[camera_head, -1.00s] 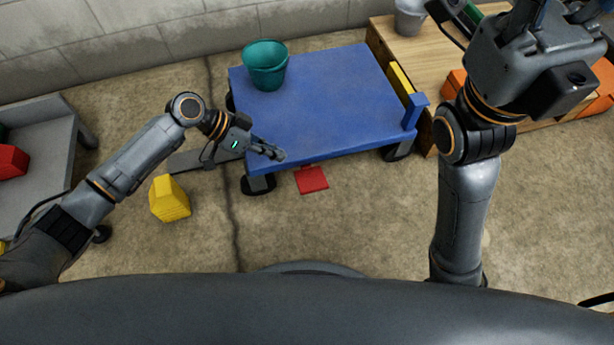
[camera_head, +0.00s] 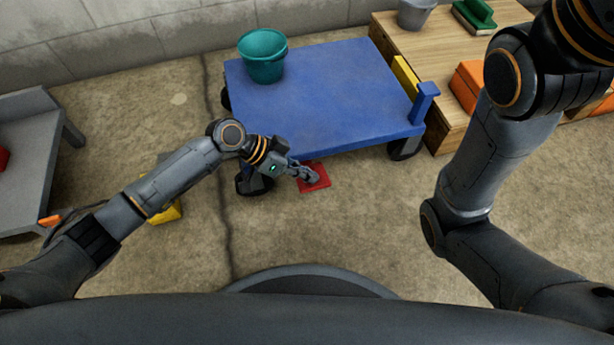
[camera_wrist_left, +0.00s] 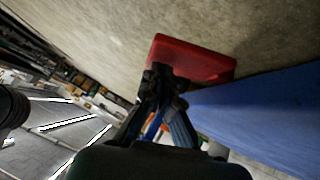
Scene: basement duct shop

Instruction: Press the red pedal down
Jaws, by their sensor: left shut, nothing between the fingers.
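The red pedal (camera_head: 316,180) is a flat red plate low at the near edge of the blue cart (camera_head: 330,100). In the left wrist view the red pedal (camera_wrist_left: 195,60) lies just beyond the fingertips, beside the blue cart side (camera_wrist_left: 260,110). My left gripper (camera_head: 312,179) is shut and empty, its fingertips over the pedal and hiding part of it. The left gripper (camera_wrist_left: 158,78) overlaps the pedal's near edge in the wrist view; I cannot tell whether it touches. My right gripper is out of view; only my right arm shows.
A teal bucket (camera_head: 262,58) stands on the cart's far left corner. A yellow object (camera_head: 168,213) is partly behind my left arm. A wooden bench (camera_head: 455,70) with an orange box (camera_head: 467,84) is at right. A grey bench (camera_head: 32,165) is at left.

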